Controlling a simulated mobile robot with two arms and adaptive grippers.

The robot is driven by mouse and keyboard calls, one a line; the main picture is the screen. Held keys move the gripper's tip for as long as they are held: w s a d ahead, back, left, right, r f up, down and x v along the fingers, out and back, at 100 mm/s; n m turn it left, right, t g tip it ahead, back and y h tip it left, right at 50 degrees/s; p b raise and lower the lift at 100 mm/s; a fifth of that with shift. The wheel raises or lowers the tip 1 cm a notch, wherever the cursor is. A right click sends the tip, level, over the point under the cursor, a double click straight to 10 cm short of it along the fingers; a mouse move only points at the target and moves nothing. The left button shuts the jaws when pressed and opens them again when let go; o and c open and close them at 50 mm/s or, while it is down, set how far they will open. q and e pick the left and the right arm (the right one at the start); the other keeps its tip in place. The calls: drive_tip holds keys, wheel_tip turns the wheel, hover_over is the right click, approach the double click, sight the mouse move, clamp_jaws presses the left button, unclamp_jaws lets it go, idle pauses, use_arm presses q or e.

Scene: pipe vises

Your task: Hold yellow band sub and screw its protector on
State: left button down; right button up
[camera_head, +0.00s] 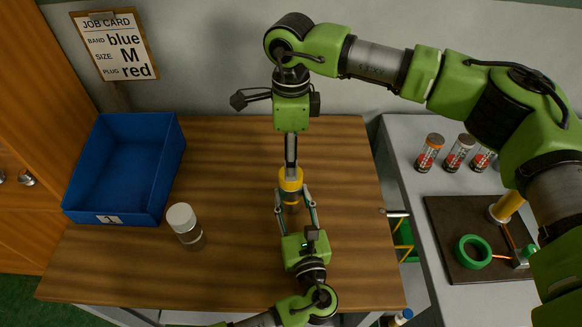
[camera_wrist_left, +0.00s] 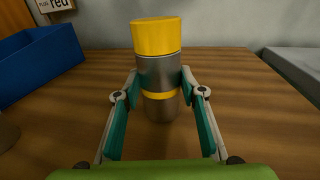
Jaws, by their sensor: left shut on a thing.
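The yellow band sub (camera_wrist_left: 160,108), a grey cylinder with a yellow band, stands upright on the wooden table. It also shows in the head view (camera_head: 291,208). A yellow protector (camera_wrist_left: 156,37) sits upright on its top end; how far it is threaded cannot be told. My left gripper (camera_head: 296,202) is shut on the sub, with one finger on each side of its body (camera_wrist_left: 159,90). My right gripper (camera_head: 291,166) comes down from above, its tips over or at the protector in the head view. Its fingers overlap there, so their opening is unclear.
A blue bin (camera_head: 120,170) stands at the left, and a white-capped grey cylinder (camera_head: 187,228) stands near it. A job card (camera_head: 113,44) is at the back. A grey side table (camera_head: 450,130) at the right holds several tubes and a green ring (camera_head: 473,252).

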wheel_tip(320, 180, up, 6)
drive_tip(key=shift+f, duration=0.15)
use_arm(q)
drive_tip(key=c, duration=1.2)
unclamp_jaws()
drive_tip(key=shift+c, duration=0.2)
drive_tip(key=s, duration=0.4)
drive_tip(key=s+d, duration=0.1)
drive_tip(key=s, duration=0.3)
drive_tip(key=s+d, duration=0.1)
drive_tip(key=s, duration=0.2)
drive_tip(key=shift+s+d, duration=0.2)
drive_tip(key=shift+s, duration=0.2)
